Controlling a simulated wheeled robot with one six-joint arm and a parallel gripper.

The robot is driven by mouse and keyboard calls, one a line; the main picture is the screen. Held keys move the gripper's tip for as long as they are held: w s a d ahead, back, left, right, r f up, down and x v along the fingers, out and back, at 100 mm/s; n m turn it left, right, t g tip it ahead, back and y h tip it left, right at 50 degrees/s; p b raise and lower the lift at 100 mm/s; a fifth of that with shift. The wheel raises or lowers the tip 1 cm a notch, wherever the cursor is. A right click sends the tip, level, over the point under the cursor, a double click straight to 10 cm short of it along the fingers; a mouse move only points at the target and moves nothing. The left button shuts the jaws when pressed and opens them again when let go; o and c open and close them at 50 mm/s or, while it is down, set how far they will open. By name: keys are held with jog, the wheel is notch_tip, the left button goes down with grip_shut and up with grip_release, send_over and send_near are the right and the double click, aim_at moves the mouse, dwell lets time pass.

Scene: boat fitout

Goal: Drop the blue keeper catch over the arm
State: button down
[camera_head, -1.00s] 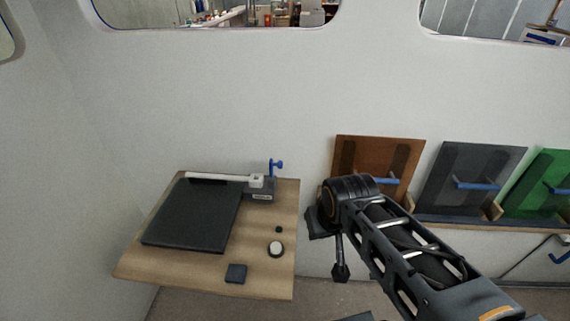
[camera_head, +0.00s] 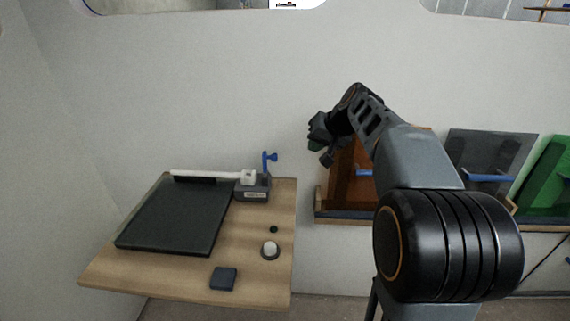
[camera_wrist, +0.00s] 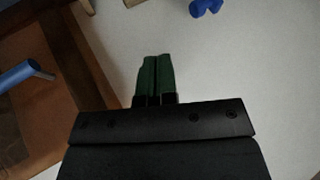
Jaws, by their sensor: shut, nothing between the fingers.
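The blue keeper catch (camera_head: 266,161) stands raised at the right end of the white arm (camera_head: 212,175). The white arm lies along the back of a dark flat panel (camera_head: 178,217) on the wooden table, its right end at a grey block (camera_head: 252,190) with a label. My gripper (camera_head: 318,144) is up and to the right of the catch, apart from it. In the wrist view my gripper's green fingertips (camera_wrist: 156,76) are together with nothing between them. The blue catch (camera_wrist: 206,6) shows partly at the top edge there, cut off by the frame.
The wooden table (camera_head: 150,285) also holds a white round knob (camera_head: 270,250), a small black button (camera_head: 273,229) and a dark square pad (camera_head: 223,278). Brown, grey (camera_head: 488,160) and green (camera_head: 550,180) boards with blue handles lean on the right wall. Space above the table is clear.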

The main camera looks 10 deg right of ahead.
dwell(0.3)
jog(key=w+a+f, duration=0.6)
jog(key=a+f, duration=0.1)
jog(key=shift+w+f+p, duration=0.15)
jog(key=shift+w+p, duration=0.2)
jog(key=shift+d, duration=0.1)
dwell(0.5)
